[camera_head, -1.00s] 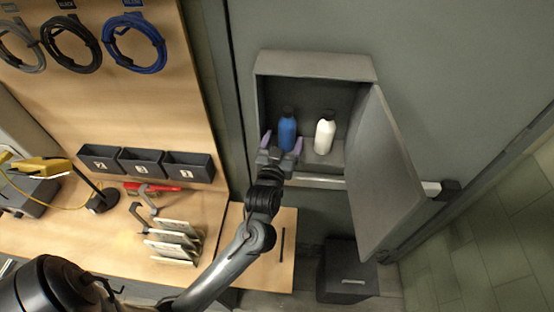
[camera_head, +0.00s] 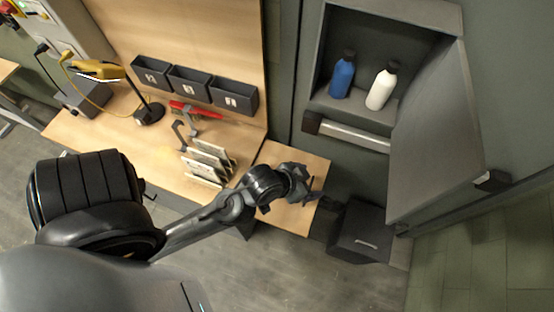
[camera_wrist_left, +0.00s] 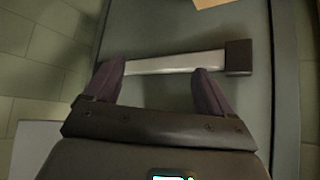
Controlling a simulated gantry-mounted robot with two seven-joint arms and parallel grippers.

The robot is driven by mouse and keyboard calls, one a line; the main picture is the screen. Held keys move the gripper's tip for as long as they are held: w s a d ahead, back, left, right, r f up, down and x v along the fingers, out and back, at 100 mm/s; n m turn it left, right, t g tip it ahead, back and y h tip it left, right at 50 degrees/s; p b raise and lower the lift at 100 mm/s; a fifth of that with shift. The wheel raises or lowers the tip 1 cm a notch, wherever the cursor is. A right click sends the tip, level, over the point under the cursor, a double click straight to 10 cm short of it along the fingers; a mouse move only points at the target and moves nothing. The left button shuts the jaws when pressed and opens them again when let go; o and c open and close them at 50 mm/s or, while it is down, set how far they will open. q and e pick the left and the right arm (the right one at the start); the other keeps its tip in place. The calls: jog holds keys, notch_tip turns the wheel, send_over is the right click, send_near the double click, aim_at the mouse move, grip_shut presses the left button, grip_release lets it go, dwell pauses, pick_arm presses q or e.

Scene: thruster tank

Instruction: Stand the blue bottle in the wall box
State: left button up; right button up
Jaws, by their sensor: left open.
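The blue bottle (camera_head: 342,76) stands upright inside the open wall box (camera_head: 437,14), on its floor at the left. A white bottle (camera_head: 381,88) stands to its right, a small gap apart. My left gripper (camera_head: 318,198) is below the box and away from both bottles, over the edge of the wooden bench. In the left wrist view its two purple fingers (camera_wrist_left: 158,84) are spread apart with nothing between them, in front of a pale bar. My right gripper is not in view.
The box's door (camera_head: 432,130) hangs open to the right. A pale rail (camera_head: 352,137) runs below the box. A dark drawer box (camera_head: 366,232) sits lower down. The bench holds upright plates (camera_head: 208,162), a red tool (camera_head: 195,109) and small bins (camera_head: 190,84).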

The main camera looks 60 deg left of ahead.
pick_arm(q)
jog(key=s+f+m+g, duration=0.1)
jog(key=s+f+g, duration=0.3)
jog(key=s, duration=0.6)
jog(key=shift+s+d+m+g, duration=0.15)
jog(key=shift+d+m+g, duration=0.15)
jog(key=shift+g, duration=0.2)
jog(key=shift+f, duration=0.1)
notch_tip(320, 180, up, 9)
jog(key=p, duration=0.9)
